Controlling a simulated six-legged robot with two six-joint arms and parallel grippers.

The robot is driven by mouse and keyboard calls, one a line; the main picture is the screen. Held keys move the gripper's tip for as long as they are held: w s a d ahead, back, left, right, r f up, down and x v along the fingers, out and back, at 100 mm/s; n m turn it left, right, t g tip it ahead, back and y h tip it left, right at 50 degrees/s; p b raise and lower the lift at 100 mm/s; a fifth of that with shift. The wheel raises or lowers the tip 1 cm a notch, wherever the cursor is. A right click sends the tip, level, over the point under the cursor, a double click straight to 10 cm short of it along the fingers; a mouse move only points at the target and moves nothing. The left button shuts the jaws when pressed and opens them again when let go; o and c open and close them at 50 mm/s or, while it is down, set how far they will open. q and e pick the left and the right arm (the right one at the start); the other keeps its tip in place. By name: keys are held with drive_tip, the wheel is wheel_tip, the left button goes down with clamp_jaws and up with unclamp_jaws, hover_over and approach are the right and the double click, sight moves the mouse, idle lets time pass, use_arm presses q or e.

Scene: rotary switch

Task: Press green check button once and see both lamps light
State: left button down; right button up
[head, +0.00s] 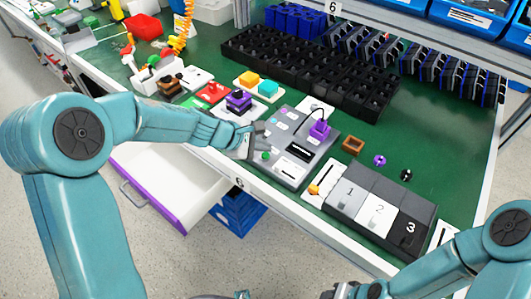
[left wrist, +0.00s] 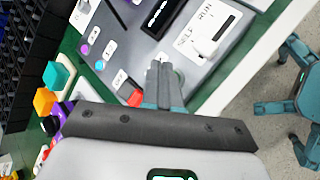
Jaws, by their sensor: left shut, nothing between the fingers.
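The grey test box (head: 288,171) sits on the green bench near its front edge. The green button (head: 265,155) shows on the box's front left, beside my left fingertips. My left gripper (head: 253,147) is shut and empty, its tips low over the box. In the left wrist view, the shut fingers (left wrist: 160,72) hide most of the button spot, and I cannot tell whether they touch it.
A purple connector (head: 320,129) with a dark cable stands on the box's back right. A red rocker (left wrist: 130,95) and a lever on a white plate (left wrist: 214,32) flank the fingers. Numbered blocks (head: 378,213) are right; an open drawer (head: 165,185) hangs below.

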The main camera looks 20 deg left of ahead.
sight(262, 159)
use_arm(q)
drive_tip(key=shift+r+p, duration=2.15)
drive_tip(key=shift+r, duration=0.4)
drive_tip(key=shift+f, duration=0.1)
drive_tip(key=shift+s+a, duration=0.1)
drive_tip(key=shift+s, duration=0.05)
